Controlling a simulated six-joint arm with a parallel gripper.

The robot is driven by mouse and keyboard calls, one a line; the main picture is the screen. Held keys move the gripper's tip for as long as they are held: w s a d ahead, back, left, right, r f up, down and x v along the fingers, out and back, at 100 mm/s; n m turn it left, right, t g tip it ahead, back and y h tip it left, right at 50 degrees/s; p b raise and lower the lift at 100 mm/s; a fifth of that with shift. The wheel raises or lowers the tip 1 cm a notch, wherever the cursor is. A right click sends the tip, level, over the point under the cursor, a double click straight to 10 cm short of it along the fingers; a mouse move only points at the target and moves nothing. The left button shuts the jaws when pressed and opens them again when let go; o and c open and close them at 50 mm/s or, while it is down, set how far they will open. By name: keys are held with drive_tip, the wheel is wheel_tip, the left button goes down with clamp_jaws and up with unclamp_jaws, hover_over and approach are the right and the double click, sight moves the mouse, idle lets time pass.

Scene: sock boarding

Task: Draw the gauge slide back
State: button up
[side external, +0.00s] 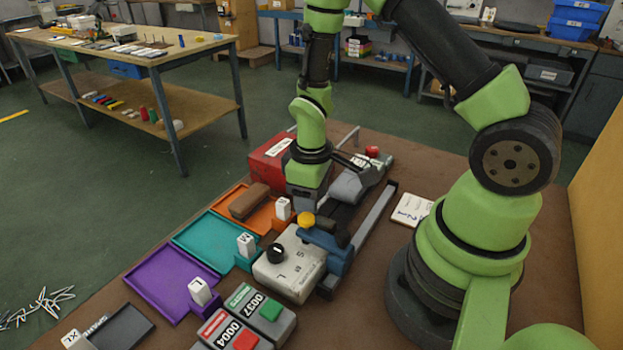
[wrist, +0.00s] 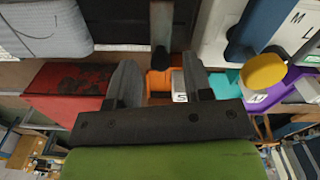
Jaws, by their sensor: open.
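The blue gauge slide (side external: 335,262) sits beside the pale gauge box (side external: 285,275), which carries a black dial and the letters S, M and L. A yellow knob (side external: 306,220) stands at its far end; it also shows in the wrist view (wrist: 265,72), right of my fingers. A dark grey bar (wrist: 161,28) with a rounded end points toward the gap between my fingers. My gripper (wrist: 159,82) is open and empty, pointing down just beyond the yellow knob.
A red box (side external: 268,152) stands behind my gripper. A brown block (side external: 250,200) lies in the orange tray. A metal rail (side external: 378,212) runs along the right.

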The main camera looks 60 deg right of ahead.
wheel_tip(320, 180, up, 9)
idle(0.4)
drive_tip(key=shift+r, duration=0.2)
drive_tip(key=s+a+r+m+t+y, duration=0.1)
drive_tip(key=s+a+r+m+t, duration=0.1)
drive_tip(key=s+r, duration=0.3)
drive_tip(key=s+a+r+m+t+y, duration=0.1)
drive_tip(key=s+a+r+m+t, duration=0.2)
drive_tip(key=r, duration=0.8)
drive_tip(key=s+m+t, duration=0.1)
drive_tip(key=s+t, duration=0.1)
drive_tip(key=s, duration=0.1)
drive_tip(key=shift+a+r+m, duration=0.3)
drive_tip(key=shift+r, duration=0.1)
idle(0.8)
